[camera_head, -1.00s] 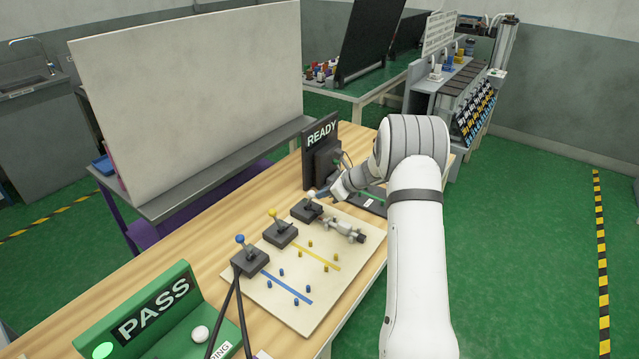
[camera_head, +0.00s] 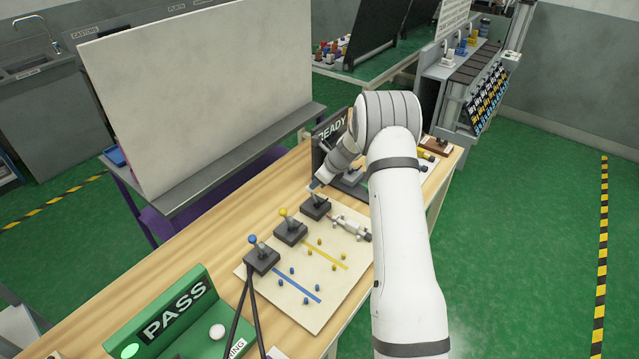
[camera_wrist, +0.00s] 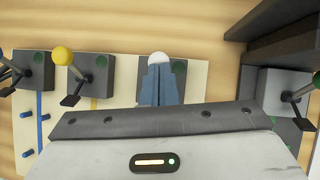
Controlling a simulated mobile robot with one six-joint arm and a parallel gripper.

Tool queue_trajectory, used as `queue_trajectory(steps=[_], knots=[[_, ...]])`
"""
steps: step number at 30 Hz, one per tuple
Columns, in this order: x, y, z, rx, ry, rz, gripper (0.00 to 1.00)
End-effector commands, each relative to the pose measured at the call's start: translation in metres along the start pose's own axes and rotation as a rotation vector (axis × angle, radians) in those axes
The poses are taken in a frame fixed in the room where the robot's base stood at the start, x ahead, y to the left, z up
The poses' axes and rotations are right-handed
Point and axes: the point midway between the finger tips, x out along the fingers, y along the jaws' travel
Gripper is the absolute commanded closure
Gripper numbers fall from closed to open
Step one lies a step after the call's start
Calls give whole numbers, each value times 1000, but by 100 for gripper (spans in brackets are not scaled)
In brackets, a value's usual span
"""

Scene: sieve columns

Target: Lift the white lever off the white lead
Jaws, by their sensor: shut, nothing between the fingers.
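The white lever's round white knob (camera_wrist: 158,57) shows just past my fingertips in the wrist view. Its dark square base (camera_head: 316,207) stands at the far end of the cream board (camera_head: 318,318). My gripper (camera_head: 317,185) is shut and empty, pointing down at this lever. In the wrist view my blue fingers (camera_wrist: 161,84) lie close against the knob and hide the lever's shaft; I cannot tell whether they touch it. A pale jointed piece with a dark end (camera_head: 350,228) lies on the board beside this lever, possibly the white lead.
The yellow lever (camera_head: 288,224) and blue lever (camera_head: 258,250) stand in the same row, with coloured pegs and strips beside them. The READY stand (camera_head: 329,137) rises close behind my gripper. A green PASS stand (camera_head: 172,315) is at the near end.

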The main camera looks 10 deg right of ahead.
Motion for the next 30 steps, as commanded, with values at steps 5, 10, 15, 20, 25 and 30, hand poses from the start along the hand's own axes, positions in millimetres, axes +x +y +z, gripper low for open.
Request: queue_trajectory(steps=[5, 10, 15, 20, 25, 30], knots=[[0, -3, 1, 4, -1, -4, 100], [0, -4, 1, 6, -1, -5, 100], [0, -5, 0, 7, -1, -5, 100], [0, -5, 0, 7, -1, -5, 100], [-7, -5, -1, 8, -1, -5, 100], [-33, -9, -9, 7, -2, -6, 100]])
